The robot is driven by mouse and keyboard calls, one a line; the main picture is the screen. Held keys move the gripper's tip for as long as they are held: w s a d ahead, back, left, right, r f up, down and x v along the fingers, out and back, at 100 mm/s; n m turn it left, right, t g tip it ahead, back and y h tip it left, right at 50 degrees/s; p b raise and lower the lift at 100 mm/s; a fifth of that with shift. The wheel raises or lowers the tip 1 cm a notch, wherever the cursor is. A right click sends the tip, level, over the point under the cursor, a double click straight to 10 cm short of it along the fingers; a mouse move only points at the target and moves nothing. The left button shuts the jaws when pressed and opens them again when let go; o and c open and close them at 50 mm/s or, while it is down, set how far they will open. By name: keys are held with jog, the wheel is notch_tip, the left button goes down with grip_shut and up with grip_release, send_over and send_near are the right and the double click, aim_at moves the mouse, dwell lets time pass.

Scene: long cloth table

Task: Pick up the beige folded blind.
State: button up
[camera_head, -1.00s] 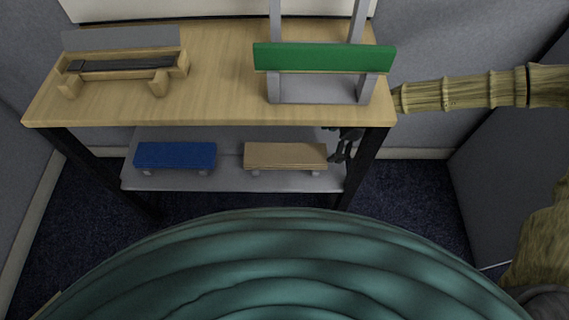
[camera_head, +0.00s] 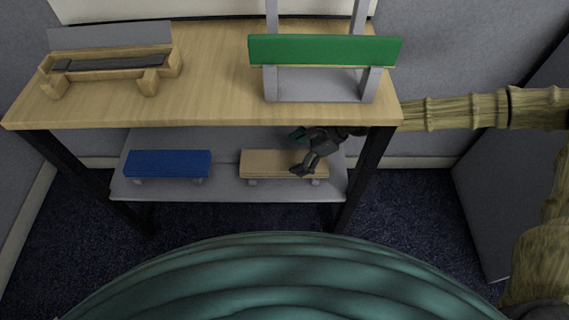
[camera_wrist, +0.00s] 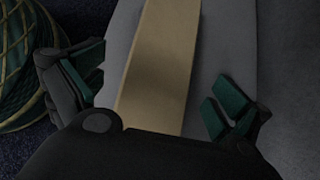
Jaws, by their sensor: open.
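The beige folded blind (camera_head: 265,163) is a flat tan slab on short grey supports. It lies on the lower grey shelf, right of the blue one. In the wrist view the blind (camera_wrist: 164,60) runs lengthwise between the two fingers. My gripper (camera_head: 297,152) is over the blind's right part, under the table top, and hides some of it. In the wrist view my gripper (camera_wrist: 155,95) is open, with one green-padded finger on each side of the blind and visible space beside it. I cannot tell whether it touches the blind.
A blue folded blind (camera_head: 167,163) lies left on the same shelf (camera_head: 225,187). The wooden table top (camera_head: 210,90) overhangs the shelf, and a black leg (camera_head: 366,175) stands right of it. A green board on a grey stand (camera_head: 325,50) and a wooden holder (camera_head: 110,70) stand above.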

aim_at(284, 161)
jog(key=shift+b+x, duration=0.6)
jog(key=shift+x, duration=2)
jog(key=shift+w, duration=0.1)
jog(key=c, duration=1.1)
